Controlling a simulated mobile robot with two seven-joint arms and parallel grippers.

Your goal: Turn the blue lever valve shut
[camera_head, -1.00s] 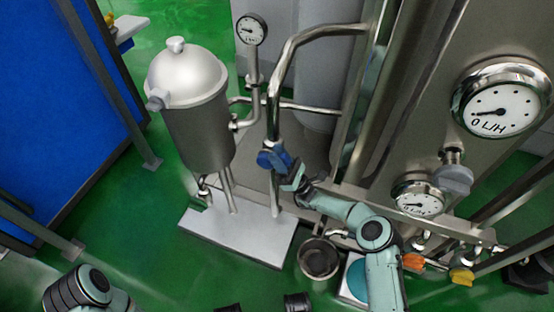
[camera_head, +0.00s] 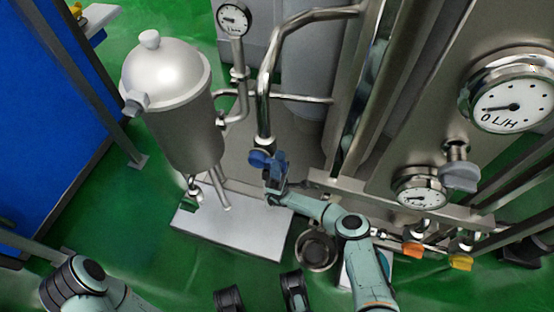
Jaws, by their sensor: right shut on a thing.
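The blue lever valve (camera_head: 259,160) sits at the lower end of a vertical steel pipe, beside the domed steel vessel. My right gripper (camera_head: 276,172) is at the right end of the blue lever and is shut on it. Its fingers hide part of the lever, so the lever's exact angle is hard to tell.
The domed vessel (camera_head: 175,80) stands left of the valve above a pale base plate (camera_head: 235,225). A pressure gauge (camera_head: 233,19) stands behind. A large panel with a flow gauge (camera_head: 512,105) and orange (camera_head: 413,250) and yellow (camera_head: 461,262) handles is at right.

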